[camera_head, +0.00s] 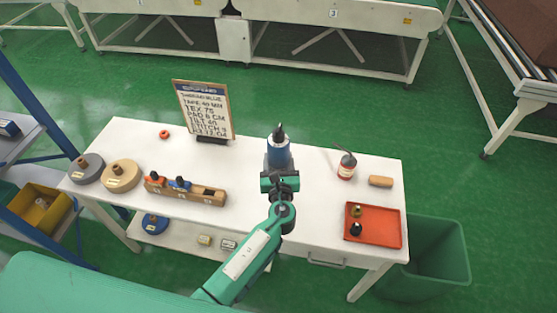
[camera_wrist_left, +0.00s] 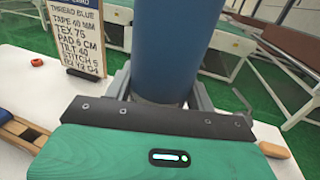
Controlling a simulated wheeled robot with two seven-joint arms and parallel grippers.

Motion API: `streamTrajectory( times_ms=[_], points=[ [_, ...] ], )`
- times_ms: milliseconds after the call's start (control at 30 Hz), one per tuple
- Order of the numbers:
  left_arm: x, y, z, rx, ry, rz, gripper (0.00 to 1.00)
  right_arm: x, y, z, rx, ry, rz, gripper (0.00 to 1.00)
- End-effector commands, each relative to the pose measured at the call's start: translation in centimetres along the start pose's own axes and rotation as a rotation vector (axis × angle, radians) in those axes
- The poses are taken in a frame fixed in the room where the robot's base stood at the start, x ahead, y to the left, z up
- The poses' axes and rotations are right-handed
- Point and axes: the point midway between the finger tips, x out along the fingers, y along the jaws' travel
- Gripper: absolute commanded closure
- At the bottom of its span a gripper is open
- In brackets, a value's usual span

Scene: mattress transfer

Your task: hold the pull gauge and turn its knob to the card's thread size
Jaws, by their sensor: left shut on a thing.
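The pull gauge (camera_head: 278,153), a blue cylinder with a dark pointed top, stands upright over the middle of the white table. My left gripper (camera_head: 279,170) is shut around its lower part; whether its base touches the table is unclear. In the left wrist view the blue body (camera_wrist_left: 163,45) rises between the fingers. The dark top (camera_head: 279,132) may be the knob; its setting is too small to read. The card (camera_head: 203,108) stands upright at the table's back left, with "TEX 75" among its lines; it also shows in the left wrist view (camera_wrist_left: 77,35). My right gripper is not in view.
A green bin (camera_head: 440,250) stands right.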

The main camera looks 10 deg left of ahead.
Motion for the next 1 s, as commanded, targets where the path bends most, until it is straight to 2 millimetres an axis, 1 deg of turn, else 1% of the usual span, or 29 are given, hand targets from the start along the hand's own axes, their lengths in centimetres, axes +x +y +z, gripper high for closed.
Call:
streamTrajectory(
  times_ms=[1000],
  points=[
    [0.1, 0.0, -2.8, -0.001, -0.003, 0.000, 0.88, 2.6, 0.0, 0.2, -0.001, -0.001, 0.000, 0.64]
  ],
)
